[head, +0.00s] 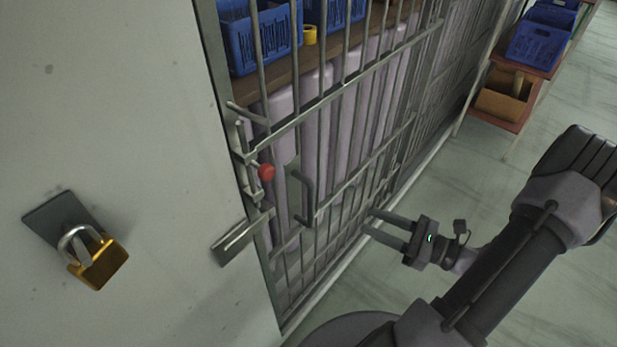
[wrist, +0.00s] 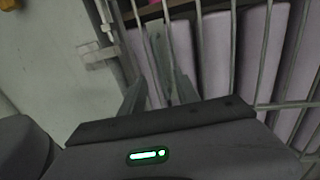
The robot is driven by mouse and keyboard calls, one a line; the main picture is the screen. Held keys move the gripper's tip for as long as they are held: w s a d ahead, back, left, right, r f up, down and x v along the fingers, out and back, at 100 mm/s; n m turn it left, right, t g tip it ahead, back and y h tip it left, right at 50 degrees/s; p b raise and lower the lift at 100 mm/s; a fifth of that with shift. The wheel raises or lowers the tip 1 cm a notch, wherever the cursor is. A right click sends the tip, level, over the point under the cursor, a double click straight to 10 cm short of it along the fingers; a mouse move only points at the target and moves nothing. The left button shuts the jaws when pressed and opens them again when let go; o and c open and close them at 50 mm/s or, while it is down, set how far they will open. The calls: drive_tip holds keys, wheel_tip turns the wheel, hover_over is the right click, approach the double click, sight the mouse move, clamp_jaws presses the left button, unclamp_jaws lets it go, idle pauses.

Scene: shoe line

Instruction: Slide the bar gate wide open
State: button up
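The bar gate (head: 322,130) is a grey metal grid standing across a storage bay beside a pale wall, and its bars also show in the wrist view (wrist: 199,50). A dark pull handle (head: 307,197) is fixed upright near its left edge. A red knob (head: 266,171) sits on the latch hardware left of the handle. A brass padlock (head: 98,264) hangs at a dark plate on the wall, apart from the gate. My gripper (head: 370,222) is open and empty, its fingers pointing at the bars to the right of the handle. Whether the fingertips touch the bars I cannot tell.
A metal bracket (head: 242,238) sits on the wall edge below the knob. Behind the bars are blue crates (head: 258,38) on a wooden shelf and pale lilac upright shapes (head: 285,105). A red-edged rack (head: 510,122) with bins stands at upper right. The floor (head: 470,190) between is clear.

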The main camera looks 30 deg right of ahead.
sight(311, 197)
drive_tip(key=b+x, duration=0.1)
drive_tip(key=x, duration=0.4)
drive_tip(key=b+x, duration=0.1)
drive_tip(key=x, duration=0.5)
drive_tip(key=b+x, duration=0.1)
drive_tip(key=x, duration=0.5)
drive_tip(key=shift+s+a, duration=0.2)
drive_tip(key=shift+a, duration=0.05)
clamp_jaws()
idle(0.3)
